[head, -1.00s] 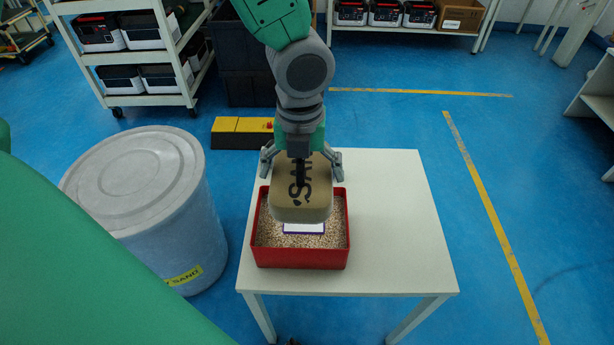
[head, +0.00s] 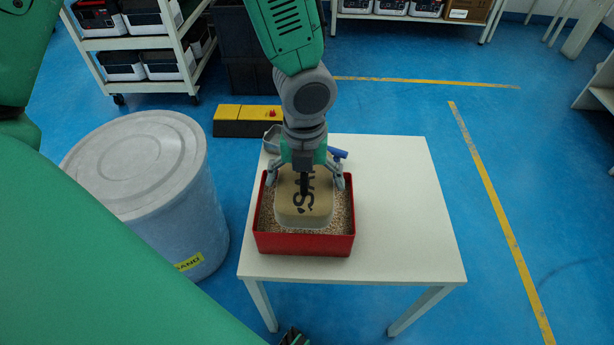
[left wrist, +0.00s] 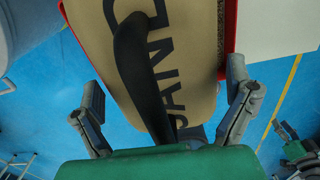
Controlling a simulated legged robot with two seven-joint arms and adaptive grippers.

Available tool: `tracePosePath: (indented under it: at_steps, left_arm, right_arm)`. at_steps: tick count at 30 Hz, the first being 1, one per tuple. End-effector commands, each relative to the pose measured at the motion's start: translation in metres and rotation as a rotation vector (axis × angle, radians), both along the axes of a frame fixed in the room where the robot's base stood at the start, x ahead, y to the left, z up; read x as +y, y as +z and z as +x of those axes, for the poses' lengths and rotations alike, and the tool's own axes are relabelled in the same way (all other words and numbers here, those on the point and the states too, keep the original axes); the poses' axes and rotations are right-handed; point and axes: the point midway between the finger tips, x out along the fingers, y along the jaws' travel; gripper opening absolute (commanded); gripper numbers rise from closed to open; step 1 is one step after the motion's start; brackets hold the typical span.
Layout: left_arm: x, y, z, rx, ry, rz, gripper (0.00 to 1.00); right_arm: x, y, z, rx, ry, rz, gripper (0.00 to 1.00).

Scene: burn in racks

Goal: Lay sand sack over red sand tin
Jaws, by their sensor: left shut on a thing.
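The sand sack (head: 320,206) is a tan, rounded block with dark lettering; it also shows large in the left wrist view (left wrist: 193,75). My left gripper (head: 306,184) is shut on the sack's far part, with a finger on each side. The red sand tin (head: 305,244) is an open box of grainy sand on the white table. The sack is over the tin's opening and covers much of the sand. I cannot tell whether it touches the sand. A dark and green part at the head view's bottom edge may be my right gripper; its fingers are not clear.
The white table (head: 400,220) is clear right of the tin. Behind my gripper lie a grey item (head: 271,138) and a blue item (head: 338,153). A grey drum (head: 150,215) stands to the left. A yellow and black block (head: 245,121) lies on the floor behind.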

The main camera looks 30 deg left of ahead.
Motion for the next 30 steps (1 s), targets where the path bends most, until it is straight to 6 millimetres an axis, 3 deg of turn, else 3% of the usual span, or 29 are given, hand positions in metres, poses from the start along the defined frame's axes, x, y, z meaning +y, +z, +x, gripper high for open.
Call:
tracePosePath:
  at_steps: [8,9,20,30]
  left_arm:
    - [0.000,-0.006,0.001,-0.002,-0.001,0.000,0.45]
    - [0.000,-0.006,0.000,0.000,-0.001,0.000,1.00]
    - [0.000,0.001,0.001,0.000,0.001,-0.001,1.00]
    - [0.000,0.072,0.001,-0.003,0.001,-0.003,1.00]
  right_arm:
    - [0.000,0.000,0.000,0.000,0.000,0.000,0.29]
    - [0.000,0.000,0.000,0.000,0.000,0.000,0.29]
    - [0.000,0.000,0.000,0.000,0.000,0.000,0.29]
    - [0.000,0.025,0.000,0.000,0.000,0.000,0.29]
